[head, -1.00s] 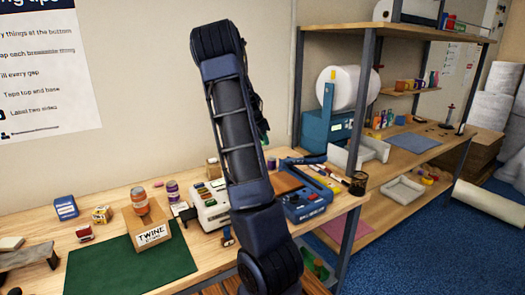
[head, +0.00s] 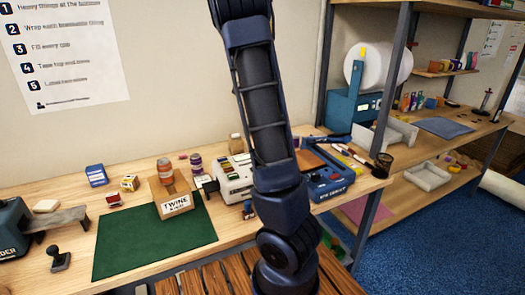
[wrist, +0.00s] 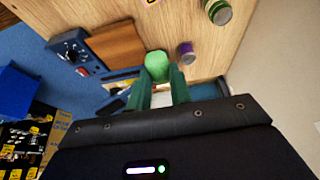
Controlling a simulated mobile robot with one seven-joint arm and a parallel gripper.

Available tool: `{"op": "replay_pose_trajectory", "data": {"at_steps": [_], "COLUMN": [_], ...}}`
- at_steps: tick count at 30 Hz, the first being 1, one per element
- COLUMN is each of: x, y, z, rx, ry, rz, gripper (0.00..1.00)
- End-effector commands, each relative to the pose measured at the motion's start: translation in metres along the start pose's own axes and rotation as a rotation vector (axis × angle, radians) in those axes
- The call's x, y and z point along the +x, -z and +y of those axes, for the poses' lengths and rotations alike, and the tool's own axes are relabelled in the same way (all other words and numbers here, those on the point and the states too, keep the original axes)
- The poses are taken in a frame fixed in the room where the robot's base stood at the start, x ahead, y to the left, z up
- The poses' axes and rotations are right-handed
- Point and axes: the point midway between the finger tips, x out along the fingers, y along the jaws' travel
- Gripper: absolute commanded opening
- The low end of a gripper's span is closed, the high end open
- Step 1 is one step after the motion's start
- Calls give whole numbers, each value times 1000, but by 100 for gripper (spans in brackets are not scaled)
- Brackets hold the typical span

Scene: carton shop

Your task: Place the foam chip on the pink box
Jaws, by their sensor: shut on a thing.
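The foam chip (wrist: 157,65) is a rounded light green piece in the wrist view. My gripper (wrist: 158,82) has two green fingers closed on it, one at each side. The chip is held above the wooden bench, near a blue machine with a brown top. The head view shows my arm, but my gripper is out of that frame at the top. I cannot make out a pink box in either current view.
The bench holds a green mat (head: 155,240), a twine box (head: 176,205) with spools, a cream machine (head: 235,182) and the blue machine (head: 330,182). Shelving with a white roll (head: 380,73) stands at right. A wooden slatted surface (head: 215,275) lies in front of the bench.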

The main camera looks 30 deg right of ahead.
Motion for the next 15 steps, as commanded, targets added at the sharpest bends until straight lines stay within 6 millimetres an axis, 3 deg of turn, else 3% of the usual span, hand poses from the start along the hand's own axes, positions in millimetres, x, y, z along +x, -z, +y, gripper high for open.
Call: {"op": "replay_pose_trajectory", "data": {"at_steps": [15], "x": [95], "y": [-40], "z": [1], "rx": [-1], "ry": [-4], "rz": [1], "gripper": [0]}}
